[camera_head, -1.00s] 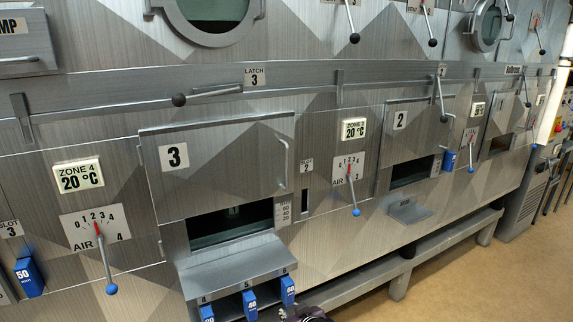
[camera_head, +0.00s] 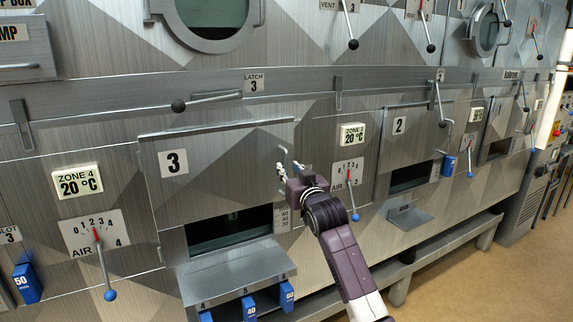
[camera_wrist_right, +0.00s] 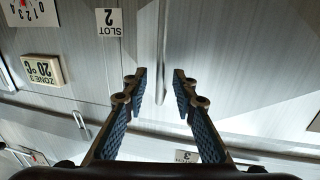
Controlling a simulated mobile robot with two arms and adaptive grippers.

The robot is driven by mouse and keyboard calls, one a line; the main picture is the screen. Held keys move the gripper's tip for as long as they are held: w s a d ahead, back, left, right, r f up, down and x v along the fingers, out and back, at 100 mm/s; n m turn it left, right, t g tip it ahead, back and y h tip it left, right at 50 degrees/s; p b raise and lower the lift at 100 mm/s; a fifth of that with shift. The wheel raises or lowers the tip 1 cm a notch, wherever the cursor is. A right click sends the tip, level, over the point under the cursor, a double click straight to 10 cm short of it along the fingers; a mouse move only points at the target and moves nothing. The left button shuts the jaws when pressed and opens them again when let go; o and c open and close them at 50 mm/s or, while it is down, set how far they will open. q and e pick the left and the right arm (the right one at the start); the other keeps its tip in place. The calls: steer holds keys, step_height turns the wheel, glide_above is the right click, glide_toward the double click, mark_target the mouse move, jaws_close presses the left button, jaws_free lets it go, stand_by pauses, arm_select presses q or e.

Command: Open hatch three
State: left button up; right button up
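Hatch three is a grey metal panel (camera_head: 220,170) with a white "3" label, above a dark opening, in the head view. Its upright bar handle (camera_head: 286,155) is at its right edge and partly hidden by my gripper. The handle also shows as a thin bar (camera_wrist_right: 162,50) in the right wrist view. My right gripper (camera_head: 290,168) is at the handle. In the wrist view its two fingers (camera_wrist_right: 160,95) are apart, with the bar lined up in the gap; contact cannot be told. The latch 3 lever (camera_head: 210,101) lies nearly level above the hatch. My left gripper is not in view.
A ledge (camera_head: 235,270) with blue numbered blocks juts out below the hatch opening. The zone 3 air lever (camera_head: 352,200) is just right of my right arm. Hatch two (camera_head: 405,145) is farther right. Open floor (camera_head: 480,275) lies at the lower right.

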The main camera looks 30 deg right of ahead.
steer(key=shift+w+d, duration=0.2)
steer(key=shift+w, duration=1.2)
steer(key=shift+c, duration=0.4)
jaws_close()
